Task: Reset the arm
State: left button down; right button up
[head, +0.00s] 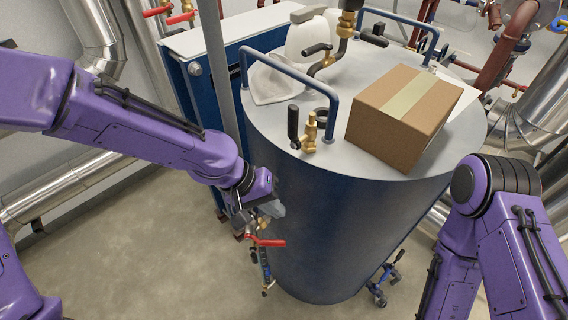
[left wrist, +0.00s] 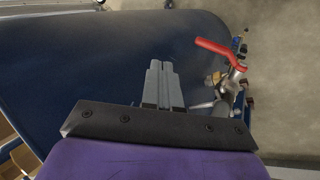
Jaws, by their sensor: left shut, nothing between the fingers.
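My left arm reaches in from the left in the head view. My left gripper (head: 264,216) is beside the front left of the blue tank (head: 330,235), above a valve with a red handle (head: 266,242). In the left wrist view my left gripper (left wrist: 162,68) has its fingers together with nothing between them. The red handle (left wrist: 220,54) stands to the right of the fingers, apart from them. The tank wall (left wrist: 80,75) lies beyond the fingers. My right arm is at the right edge of the head view, and its gripper is not seen.
A cardboard box (head: 405,115), a brass valve (head: 310,132), a cloth (head: 274,84) and a white jug (head: 308,35) are on the tank top. Silver pipes (head: 65,185) run along the left wall. The floor (head: 150,250) at the lower left is clear.

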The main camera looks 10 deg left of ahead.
pick_arm(q)
jog(key=shift+a, duration=0.1)
jog(key=s+a+f+n+t+y, duration=0.1)
jog(key=s+a+f+n+y, duration=0.15)
jog(key=a+f, duration=0.55)
jog(key=s+a+f+n+y, duration=0.2)
jog(key=s+a+f+y, duration=0.15)
jog(key=f, duration=0.85)
jog(key=s+a+f+t+y, duration=0.1)
jog(key=s+a+f+y, duration=0.3)
jog(key=s+a, duration=0.8)
notch_tip(320, 180, down, 12)
jog(key=b, duration=1.1)
jog(key=shift+s+d+f+n, duration=0.15)
jog(key=shift+s+d+n, duration=0.1)
jog(key=shift+s+n, duration=0.2)
